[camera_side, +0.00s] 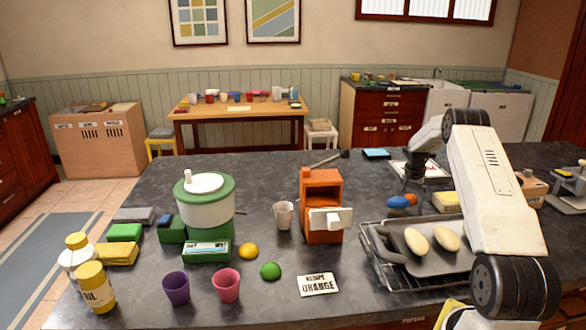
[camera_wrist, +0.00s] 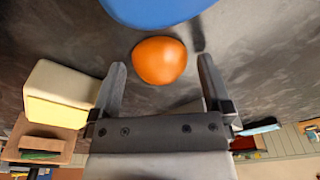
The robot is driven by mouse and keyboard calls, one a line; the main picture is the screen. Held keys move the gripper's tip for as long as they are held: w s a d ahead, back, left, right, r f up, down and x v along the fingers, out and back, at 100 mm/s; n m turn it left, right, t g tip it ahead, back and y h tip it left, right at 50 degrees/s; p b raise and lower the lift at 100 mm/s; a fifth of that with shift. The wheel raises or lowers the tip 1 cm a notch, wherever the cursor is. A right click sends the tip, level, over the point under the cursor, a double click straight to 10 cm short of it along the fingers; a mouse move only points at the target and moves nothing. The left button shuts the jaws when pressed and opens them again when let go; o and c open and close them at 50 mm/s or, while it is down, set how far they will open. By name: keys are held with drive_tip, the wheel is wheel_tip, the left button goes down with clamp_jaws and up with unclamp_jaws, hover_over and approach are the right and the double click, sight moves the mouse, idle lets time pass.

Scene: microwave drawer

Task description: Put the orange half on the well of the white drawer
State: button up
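The orange half (camera_wrist: 160,61) is a rounded orange piece on the dark counter, between and just beyond my fingertips in the wrist view. In the side view the orange half (camera_side: 411,199) shows small beside a blue rounded thing (camera_side: 397,203). My gripper (camera_side: 411,188) points down above them. My gripper (camera_wrist: 161,66) is open in the wrist view, with nothing held. I cannot tell whether a finger touches the orange half. The white drawer (camera_side: 328,218) sticks out from the front of an orange cabinet (camera_side: 320,187); its well is hard to make out.
The blue thing (camera_wrist: 160,8) lies close past the orange half. A yellow-and-white block (camera_wrist: 57,95) is left of my gripper. A grey tray (camera_side: 440,263) with two pale oval things sits on a rack nearby. A white cup (camera_side: 284,215) stands left of the cabinet.

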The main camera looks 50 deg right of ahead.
wheel_tip(320, 180, up, 12)
drive_tip(key=a, duration=0.1)
drive_tip(key=shift+a, duration=0.2)
idle(0.6)
drive_tip(key=shift+s, duration=0.1)
idle(0.6)
drive_tip(key=m+h, duration=0.2)
drive_tip(key=m, duration=0.1)
approach(410, 195)
drive_tip(key=shift+w+d+f+g, duration=0.2)
drive_tip(key=shift+f, duration=0.25)
drive_tip(key=shift+w+d+f+g, duration=0.2)
drive_tip(key=shift+f, duration=0.25)
drive_tip(key=shift+f, duration=0.1)
drive_tip(key=shift+x, duration=1.2)
drive_tip(key=shift+f, duration=0.1)
drive_tip(key=shift+x, duration=2.5)
drive_tip(key=shift+s, duration=0.15)
